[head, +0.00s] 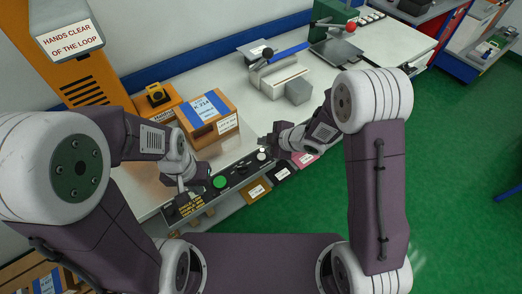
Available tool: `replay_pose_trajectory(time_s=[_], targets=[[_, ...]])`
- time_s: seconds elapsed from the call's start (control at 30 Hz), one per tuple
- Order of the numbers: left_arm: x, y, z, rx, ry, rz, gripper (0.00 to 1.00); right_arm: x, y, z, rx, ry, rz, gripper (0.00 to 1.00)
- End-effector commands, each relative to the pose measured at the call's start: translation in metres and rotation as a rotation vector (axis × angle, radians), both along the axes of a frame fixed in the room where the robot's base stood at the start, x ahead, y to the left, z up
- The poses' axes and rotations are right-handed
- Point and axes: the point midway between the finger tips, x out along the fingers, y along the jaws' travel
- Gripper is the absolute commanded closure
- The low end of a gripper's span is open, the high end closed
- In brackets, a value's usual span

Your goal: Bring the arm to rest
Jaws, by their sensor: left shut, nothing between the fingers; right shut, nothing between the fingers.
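My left gripper (181,187) is shut and empty. In the head view it is over the front edge of the white bench (341,100), left of a green round button (220,182). My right gripper (273,143) is shut and empty near the right part of the black control strip (238,170), close to a white knob (262,155). Both arms are bent inward over the bench front. The fingertips are small in the picture, and I cannot tell whether either touches the strip.
An orange box with a blue label (207,115) stands behind the grippers. A yellow-and-black switch (157,95) is left of it. A grey block fixture (278,80) and a green machine (333,20) stand farther back. Green floor (460,150) at right is mostly clear.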

Motion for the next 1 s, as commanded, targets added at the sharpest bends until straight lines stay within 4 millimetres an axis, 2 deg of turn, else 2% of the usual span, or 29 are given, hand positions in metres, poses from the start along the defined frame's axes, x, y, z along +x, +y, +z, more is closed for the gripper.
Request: replay_pose_trajectory(time_s=[0.5, 0.57, 0.63, 0.67, 0.7, 0.73, 0.77, 0.8, 0.87, 0.93, 1.0], targets=[[0.000, 0.000, 0.000, 0.000, 0.000, 0.000, 1.00, 0.003, -0.003, 0.003, 0.001, -0.006, -0.007, 1.00], [0.000, 0.000, 0.000, 0.000, 0.000, 0.000, 1.00, 0.011, -0.007, 0.019, 0.006, -0.040, -0.019, 1.00], [0.000, 0.000, 0.000, 0.000, 0.000, 0.000, 1.00, 0.022, -0.017, 0.054, 0.021, -0.108, -0.056, 1.00], [0.000, 0.000, 0.000, 0.000, 0.000, 0.000, 1.00, 0.026, -0.029, 0.072, 0.028, -0.132, -0.107, 1.00], [0.000, 0.000, 0.000, 0.000, 0.000, 0.000, 1.00, 0.028, -0.054, 0.091, 0.024, -0.131, -0.229, 1.00], [0.000, 0.000, 0.000, 0.000, 0.000, 0.000, 1.00, 0.024, -0.078, 0.100, 0.021, -0.104, -0.348, 1.00], [0.000, 0.000, 0.000, 0.000, 0.000, 0.000, 1.00, 0.015, -0.102, 0.103, 0.024, -0.056, -0.480, 1.00], [0.000, 0.000, 0.000, 0.000, 0.000, 0.000, 1.00, -0.004, -0.131, 0.101, 0.034, 0.033, -0.658, 1.00], [0.000, 0.000, 0.000, 0.000, 0.000, 0.000, 1.00, -0.043, -0.162, 0.090, 0.060, 0.192, -0.906, 1.00], [0.000, 0.000, 0.000, 0.000, 0.000, 0.000, 1.00, -0.091, -0.177, 0.072, 0.088, 0.385, -1.136, 1.00], [0.000, 0.000, 0.000, 0.000, 0.000, 0.000, 1.00, -0.133, -0.178, 0.055, 0.098, 0.560, -1.297, 1.00]])
